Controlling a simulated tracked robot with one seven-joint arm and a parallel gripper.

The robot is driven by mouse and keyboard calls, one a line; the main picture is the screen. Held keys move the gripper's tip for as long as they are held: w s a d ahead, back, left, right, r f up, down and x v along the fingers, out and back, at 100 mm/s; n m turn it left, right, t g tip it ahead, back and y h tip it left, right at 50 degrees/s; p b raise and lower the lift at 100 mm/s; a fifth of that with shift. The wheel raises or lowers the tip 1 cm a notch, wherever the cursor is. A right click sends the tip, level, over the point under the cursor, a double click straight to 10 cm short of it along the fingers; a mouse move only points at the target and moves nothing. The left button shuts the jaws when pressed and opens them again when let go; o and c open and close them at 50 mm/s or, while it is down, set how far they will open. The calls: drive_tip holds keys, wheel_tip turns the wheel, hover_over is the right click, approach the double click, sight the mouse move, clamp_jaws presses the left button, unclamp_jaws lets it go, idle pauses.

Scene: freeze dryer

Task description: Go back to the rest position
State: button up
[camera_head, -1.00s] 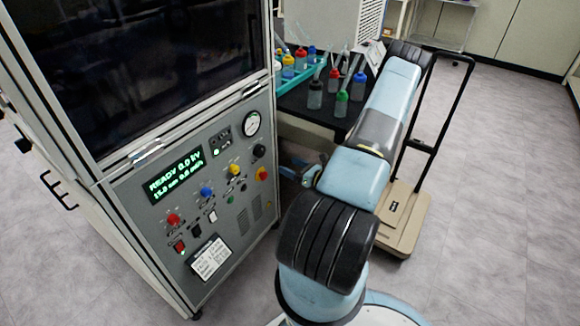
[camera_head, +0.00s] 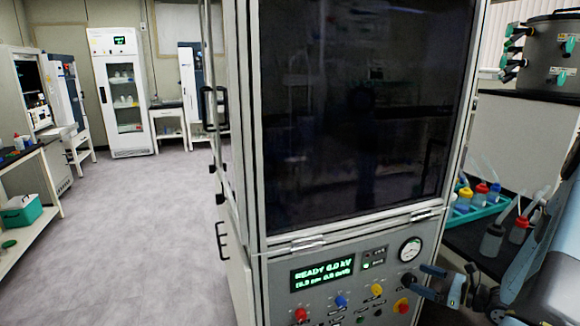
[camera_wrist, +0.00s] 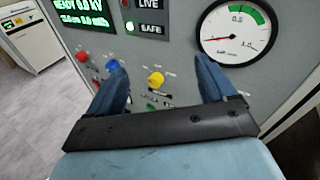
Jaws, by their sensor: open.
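My gripper (camera_wrist: 161,88) is open and empty in the wrist view, its two blue fingers spread in front of the machine's control panel (camera_wrist: 170,45). A yellow knob (camera_wrist: 156,79) shows between the fingers and a blue knob (camera_wrist: 84,66) beside the left one; I cannot tell how far off the panel is. In the head view my gripper (camera_head: 437,281) is at the lower right, close to the panel's right edge. My light-blue arm fills the lower right corner. The panel's green display (camera_head: 322,274) reads READY, and a round gauge (camera_head: 411,250) sits above the knobs.
The tall cabinet with a dark window (camera_head: 350,120) stands directly ahead. A turquoise tray (camera_head: 480,212) and several bottles stand on a dark bench at the right. Open grey floor (camera_head: 130,230) lies at the left. A glass-door cabinet (camera_head: 123,92) stands at the back.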

drive_tip(key=s+a+r+n+g+h, duration=0.2)
drive_tip(key=s+a+r+n+g, duration=0.25)
drive_tip(key=a+r+n, duration=0.45)
drive_tip(key=s+a+r+n+g+h, duration=0.2)
drive_tip(key=s+a+r+n+g, duration=0.35)
drive_tip(key=r, duration=0.55)
drive_tip(key=s+a+r+n+t+h, duration=0.3)
drive_tip(key=s+r+n+h, duration=0.5)
drive_tip(key=s+r, duration=0.6)
drive_tip(key=shift+r+n+t, duration=0.7)
drive_tip(key=shift+r+n, duration=0.25)
drive_tip(key=shift+n, duration=0.3)
